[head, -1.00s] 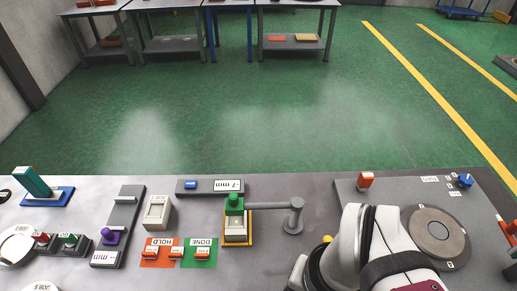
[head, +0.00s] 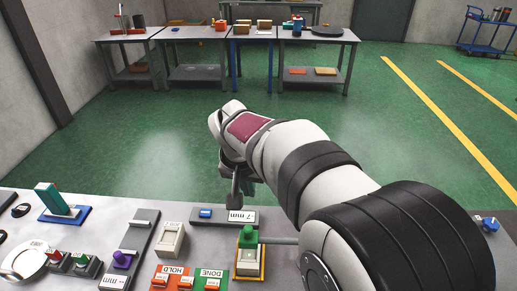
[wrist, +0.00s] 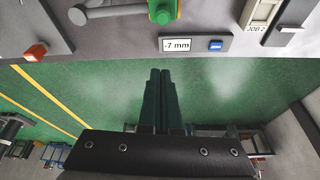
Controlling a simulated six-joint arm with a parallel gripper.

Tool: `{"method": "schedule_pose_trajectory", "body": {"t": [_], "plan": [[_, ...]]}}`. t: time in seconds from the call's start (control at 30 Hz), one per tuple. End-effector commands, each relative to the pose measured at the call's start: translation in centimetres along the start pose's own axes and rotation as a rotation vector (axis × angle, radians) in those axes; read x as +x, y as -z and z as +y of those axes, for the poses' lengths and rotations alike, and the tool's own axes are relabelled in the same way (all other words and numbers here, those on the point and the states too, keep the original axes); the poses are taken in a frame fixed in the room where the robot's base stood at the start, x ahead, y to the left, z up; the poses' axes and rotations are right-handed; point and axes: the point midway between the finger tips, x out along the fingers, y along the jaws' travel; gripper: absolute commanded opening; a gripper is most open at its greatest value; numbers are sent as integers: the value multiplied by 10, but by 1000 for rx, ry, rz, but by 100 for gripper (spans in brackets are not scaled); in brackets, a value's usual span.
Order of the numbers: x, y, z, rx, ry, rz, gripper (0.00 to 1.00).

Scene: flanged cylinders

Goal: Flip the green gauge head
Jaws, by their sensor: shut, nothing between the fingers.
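The green gauge head (head: 248,236) sits at the end of a grey horizontal bar (head: 277,240), above a cream block (head: 248,258) on a yellow-edged base. My arm hides the right end of the bar. The head's round green end also shows at the top of the wrist view (wrist: 163,13). My gripper (head: 246,190) is beyond the gauge head, near the bench's far edge, and apart from it. In the wrist view its two dark green fingers (wrist: 160,72) are together with nothing between them, seen against the green floor.
A grey strip with a blue slider and a "-7 mm" label (head: 241,216) lies just beyond the gauge head. HOLD (head: 172,273) and DONE (head: 212,279) pads with orange pieces lie in front, and a purple knob (head: 122,259) stands left. My arm covers the bench's right side.

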Motion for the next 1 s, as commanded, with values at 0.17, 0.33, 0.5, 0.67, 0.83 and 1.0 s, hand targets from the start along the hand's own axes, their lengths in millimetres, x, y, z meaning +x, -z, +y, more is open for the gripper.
{"method": "schedule_pose_trajectory", "body": {"t": [0.17, 0.33, 0.5, 0.67, 0.83, 1.0], "plan": [[0, 0, 1, 1, 0, -2, 0], [18, -1, 2, 1, -3, -5, 0], [54, -2, 2, 2, -3, -7, 0], [90, -2, 2, 1, -3, -6, 0], [93, -20, 1, 0, 1, -3, 0], [87, -36, 1, 1, 1, -2, 0]]}}
